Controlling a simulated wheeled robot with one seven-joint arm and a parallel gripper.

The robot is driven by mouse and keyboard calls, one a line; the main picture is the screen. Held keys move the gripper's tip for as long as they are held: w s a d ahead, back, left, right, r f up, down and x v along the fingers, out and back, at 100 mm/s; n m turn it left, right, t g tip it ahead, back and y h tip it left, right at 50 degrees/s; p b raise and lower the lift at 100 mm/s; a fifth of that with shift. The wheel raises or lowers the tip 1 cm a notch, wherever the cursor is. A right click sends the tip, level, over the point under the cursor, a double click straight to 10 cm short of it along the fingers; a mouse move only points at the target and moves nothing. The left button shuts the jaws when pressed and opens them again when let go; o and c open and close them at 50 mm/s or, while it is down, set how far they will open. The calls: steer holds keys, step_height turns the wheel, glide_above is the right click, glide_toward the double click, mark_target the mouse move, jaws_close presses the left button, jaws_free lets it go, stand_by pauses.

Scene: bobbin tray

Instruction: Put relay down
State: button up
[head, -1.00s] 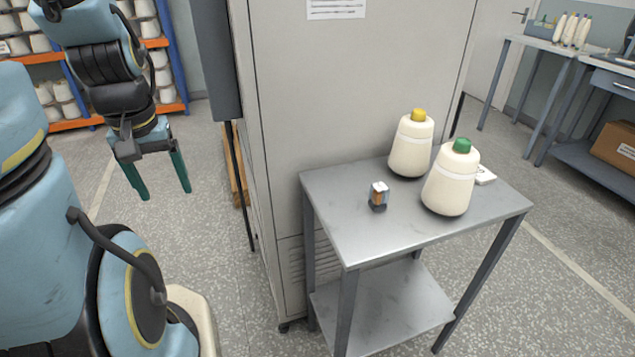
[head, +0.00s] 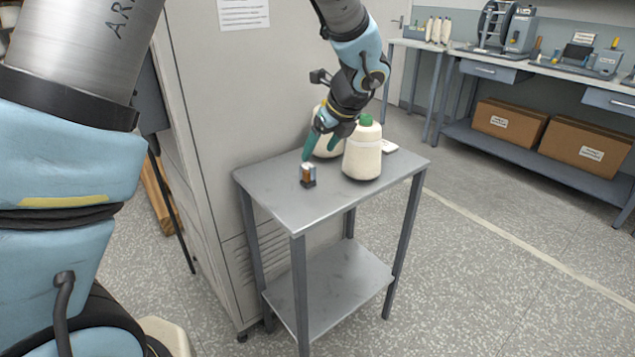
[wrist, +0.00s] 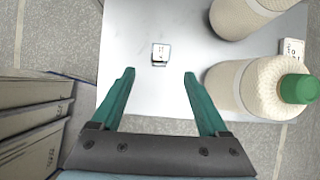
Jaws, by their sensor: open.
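The relay (head: 308,175), a small block with a clear and orange body and a dark base, stands on the grey metal side table (head: 285,205). In the wrist view its white marked top (wrist: 160,53) shows beyond and between my fingertips. My gripper (head: 318,148) is above the table, just behind the relay in the head view. Its green fingers (wrist: 160,72) are spread, with nothing between them. The wrist view shows the relay apart from both fingers.
A green-topped cone of yarn (head: 362,152) stands close right of my gripper. Another cone (head: 324,142) is partly hidden behind the gripper. A small white item (head: 389,146) lies at the table's back right. A tall grey cabinet (head: 225,90) borders the table. The table's front is clear.

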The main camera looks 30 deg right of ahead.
mark_target(309, 167)
steer(key=x, duration=0.5)
steer(key=shift+d+f+p, duration=0.1)
steer(key=shift+p, duration=0.25)
steer(key=shift+p+x, duration=0.8)
steer(key=shift+x, duration=1.85)
steer(key=shift+w, duration=0.15)
steer(key=shift+c, duration=0.3)
jaws_close()
